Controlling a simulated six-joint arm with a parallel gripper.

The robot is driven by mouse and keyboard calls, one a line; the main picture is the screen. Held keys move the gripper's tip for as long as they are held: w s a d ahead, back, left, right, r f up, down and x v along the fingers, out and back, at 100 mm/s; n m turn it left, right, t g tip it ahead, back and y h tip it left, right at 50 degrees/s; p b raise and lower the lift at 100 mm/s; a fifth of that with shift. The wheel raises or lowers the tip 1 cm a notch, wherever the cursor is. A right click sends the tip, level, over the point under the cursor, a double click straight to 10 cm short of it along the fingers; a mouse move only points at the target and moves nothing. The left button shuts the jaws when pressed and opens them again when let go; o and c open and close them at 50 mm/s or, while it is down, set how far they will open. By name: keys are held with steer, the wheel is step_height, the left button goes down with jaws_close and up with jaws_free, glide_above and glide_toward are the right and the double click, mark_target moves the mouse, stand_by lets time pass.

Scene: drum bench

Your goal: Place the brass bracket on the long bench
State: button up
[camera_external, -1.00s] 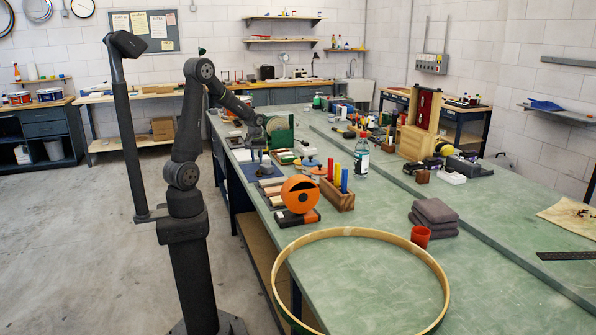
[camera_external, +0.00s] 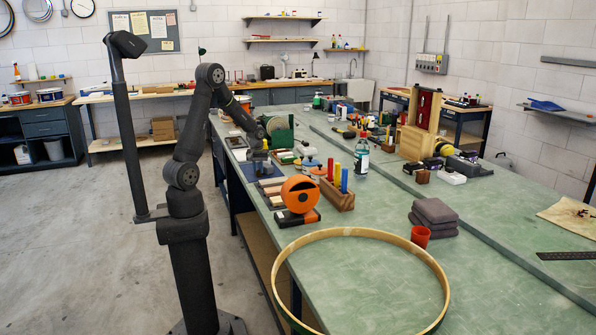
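The long bench (camera_external: 365,285) has a worn green top and runs from the front toward the back wall. My gripper (camera_external: 261,154) is over the bench's left edge, pointing down, above a dark blue mat (camera_external: 249,172). A small greyish-yellow shape shows right under the gripper; I cannot tell whether it is the brass bracket or part of the fingers. The fingers are too small to show whether they are open or shut. I cannot make out the brass bracket clearly anywhere else.
A clear bottle (camera_external: 362,158) is farther right. A large hoop (camera_external: 436,270) lies in front.

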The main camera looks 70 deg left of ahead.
jaws_close()
steer(key=shift+r, duration=0.15)
